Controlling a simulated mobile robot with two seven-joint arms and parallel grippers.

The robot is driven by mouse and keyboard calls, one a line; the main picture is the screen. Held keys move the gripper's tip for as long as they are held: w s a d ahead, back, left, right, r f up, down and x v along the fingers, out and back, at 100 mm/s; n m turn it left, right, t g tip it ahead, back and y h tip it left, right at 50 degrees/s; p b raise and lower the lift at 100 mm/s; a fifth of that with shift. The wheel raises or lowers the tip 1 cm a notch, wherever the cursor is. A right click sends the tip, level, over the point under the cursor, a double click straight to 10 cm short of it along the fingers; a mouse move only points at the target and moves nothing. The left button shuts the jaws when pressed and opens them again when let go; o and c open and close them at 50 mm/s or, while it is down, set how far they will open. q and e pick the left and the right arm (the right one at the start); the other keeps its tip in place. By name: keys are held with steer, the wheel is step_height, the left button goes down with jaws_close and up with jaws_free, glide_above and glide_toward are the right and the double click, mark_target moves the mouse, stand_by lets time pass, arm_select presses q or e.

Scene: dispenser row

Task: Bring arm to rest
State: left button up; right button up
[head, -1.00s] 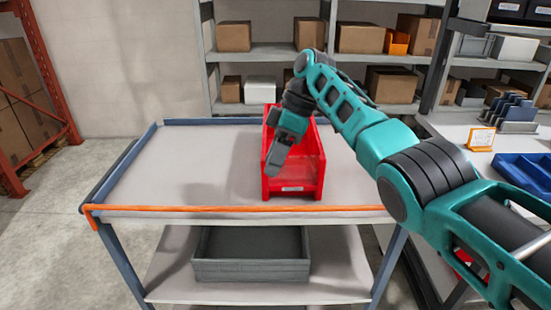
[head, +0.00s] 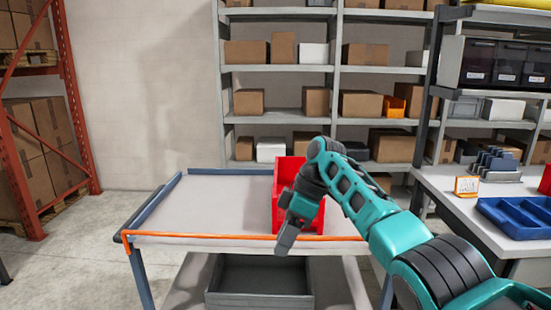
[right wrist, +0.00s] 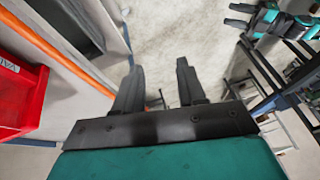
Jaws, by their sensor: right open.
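My right arm comes in from the right in the head view. Its gripper (head: 284,246) hangs pointing down at the orange front edge of the cart, in front of the red bin. In the right wrist view the two dark fingers (right wrist: 157,86) stand apart with nothing between them, over grey floor. The red bin (head: 283,185) stands on the cart top behind my right arm, which hides part of it. The bin also shows at the left of the right wrist view (right wrist: 20,98). My left gripper is not in the head view.
The cart (head: 215,205) has a raised blue side rim and an orange front edge. A grey crate (head: 258,299) sits on its lower shelf. A side table at the right holds a blue tray (head: 515,215). Shelves with boxes (head: 247,101) stand behind. The cart's left part is clear.

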steer(key=s+d+f+m+t, duration=0.1)
steer(key=d+f+m+t, duration=0.15)
steer(key=f, duration=0.85)
steer(key=s+d+f+m+t, duration=0.15)
steer(key=f+m, duration=0.25)
steer(key=f, duration=0.6)
steer(key=s+d+f+m+t+h, duration=0.1)
steer(key=s+d+f+m+t, duration=0.35)
steer(key=s+f, duration=0.4)
steer(key=s+d+r+m+t+h, duration=0.1)
steer(key=s+d+t, duration=0.1)
steer(key=s, duration=0.6)
steer(key=s+d+r+m+t, duration=0.2)
steer(key=s+d, duration=0.3)
steer(key=s, duration=0.3)
steer(key=shift+h, duration=0.4)
